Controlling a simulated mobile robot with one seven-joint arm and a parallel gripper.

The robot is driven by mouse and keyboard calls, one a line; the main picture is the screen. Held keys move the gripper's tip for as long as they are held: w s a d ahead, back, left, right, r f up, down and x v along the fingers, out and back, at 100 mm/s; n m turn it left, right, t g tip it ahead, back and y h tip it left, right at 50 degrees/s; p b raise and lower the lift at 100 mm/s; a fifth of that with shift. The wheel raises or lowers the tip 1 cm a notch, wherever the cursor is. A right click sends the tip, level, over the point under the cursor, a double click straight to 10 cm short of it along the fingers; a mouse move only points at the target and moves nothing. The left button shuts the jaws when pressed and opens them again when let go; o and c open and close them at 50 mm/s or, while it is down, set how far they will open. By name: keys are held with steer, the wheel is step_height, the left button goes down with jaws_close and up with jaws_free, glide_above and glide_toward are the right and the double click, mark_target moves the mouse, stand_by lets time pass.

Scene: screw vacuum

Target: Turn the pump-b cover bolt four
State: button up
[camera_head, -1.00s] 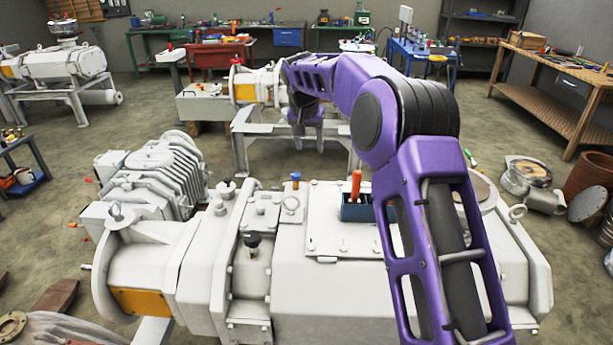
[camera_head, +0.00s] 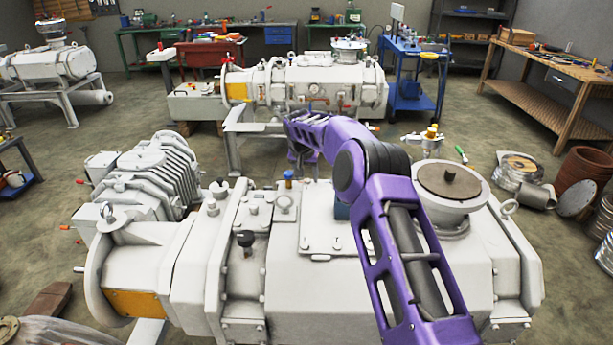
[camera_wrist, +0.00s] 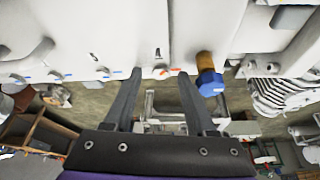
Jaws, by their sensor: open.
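The near white pump (camera_head: 290,265) fills the foreground, with a flat cover plate (camera_head: 318,222) bearing several small bolts (camera_head: 305,243). No label tells me which pump is pump-b or which bolt is four. My gripper (camera_head: 303,160) hangs at the far side of this pump, partly hidden by my arm in the head view. In the wrist view its two dark fingers (camera_wrist: 160,72) are apart with nothing held between them. Small orange, blue and white marks (camera_wrist: 162,73) show on the white housing near the fingertips.
A blue-capped brass fitting (camera_wrist: 210,82) is close beside the right finger in the wrist view; a blue cap (camera_head: 288,178) shows behind the plate. A blue box (camera_head: 341,211) is mostly behind my arm. A second pump (camera_head: 310,85) stands beyond, across open floor.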

steer(key=shift+c, duration=0.2)
jaws_close()
steer(key=shift+n, duration=0.3)
steer(key=n, duration=0.2)
steer(key=n+y, duration=0.1)
steer(key=n+y+p, duration=0.1)
steer(key=n, duration=0.1)
steer(key=shift+d+n, duration=0.3)
steer(key=shift+d, duration=0.05)
steer(key=n+g+y, duration=0.1)
steer(key=n, duration=0.2)
steer(key=shift+w+d+n+y, duration=0.1)
steer(key=shift+w+n+y, duration=0.05)
steer(key=shift+n+y, duration=0.2)
steer(key=shift+w+n+g+y, duration=0.1)
steer(key=shift+n+g+y, duration=0.4)
steer(key=shift+n, duration=1.15)
steer(key=shift+d+n, duration=0.1)
steer(key=shift+n, duration=0.4)
